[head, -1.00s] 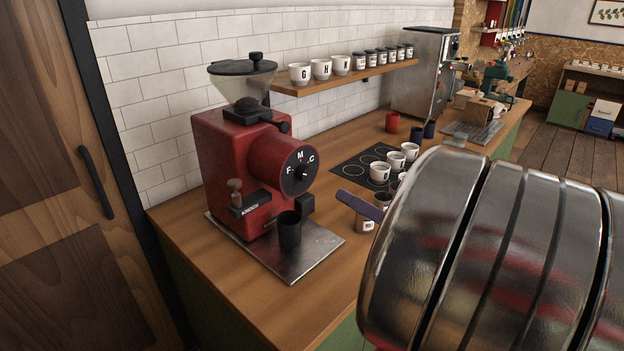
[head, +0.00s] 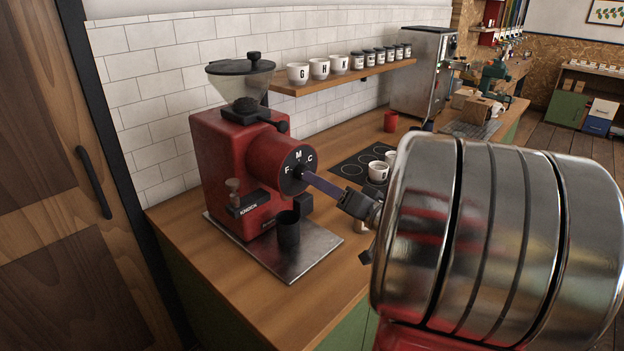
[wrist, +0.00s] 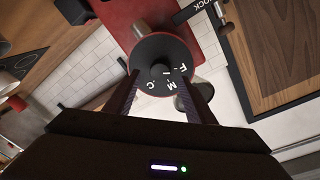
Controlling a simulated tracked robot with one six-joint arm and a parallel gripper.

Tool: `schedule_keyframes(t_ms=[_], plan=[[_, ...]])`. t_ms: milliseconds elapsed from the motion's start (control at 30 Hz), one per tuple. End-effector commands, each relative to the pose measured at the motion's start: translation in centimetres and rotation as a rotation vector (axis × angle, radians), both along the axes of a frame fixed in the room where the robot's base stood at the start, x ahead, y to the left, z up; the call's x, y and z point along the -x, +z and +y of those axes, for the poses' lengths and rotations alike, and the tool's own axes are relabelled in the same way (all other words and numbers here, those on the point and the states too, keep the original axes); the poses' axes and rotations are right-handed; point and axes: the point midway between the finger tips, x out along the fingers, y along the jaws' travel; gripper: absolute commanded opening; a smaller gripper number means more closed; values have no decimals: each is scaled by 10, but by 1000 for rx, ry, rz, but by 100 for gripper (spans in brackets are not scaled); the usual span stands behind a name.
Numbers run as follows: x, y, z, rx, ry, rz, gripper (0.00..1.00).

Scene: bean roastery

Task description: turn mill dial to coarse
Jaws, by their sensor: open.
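The red mill (head: 222,165) stands on a metal tray on the counter. Its round black dial (head: 297,160) carries the white letters F, M and C, with M at the top. In the wrist view the dial (wrist: 150,55) faces me with a dark knob (wrist: 160,72) at its centre. My gripper (head: 304,174) reaches the dial from the right. In the wrist view my gripper (wrist: 161,77) is open, one finger on each side of the knob. I cannot tell whether the fingers touch it, or where the knob points.
A black cup (head: 288,232) stands below the dial on the tray (head: 315,250). A shelf (head: 345,77) with lettered cups and jars runs along the tiled wall. The counter's front left is clear.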

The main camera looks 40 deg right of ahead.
Motion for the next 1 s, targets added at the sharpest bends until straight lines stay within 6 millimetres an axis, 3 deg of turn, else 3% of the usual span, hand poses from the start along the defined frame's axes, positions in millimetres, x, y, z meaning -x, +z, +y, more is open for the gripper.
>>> schedule_keyframes(t_ms=[300,700,1000], plan=[[-34,0,3,0,1,0,50],[-39,0,1,0,-1,0,49],[-39,0,1,0,-1,0,28]])
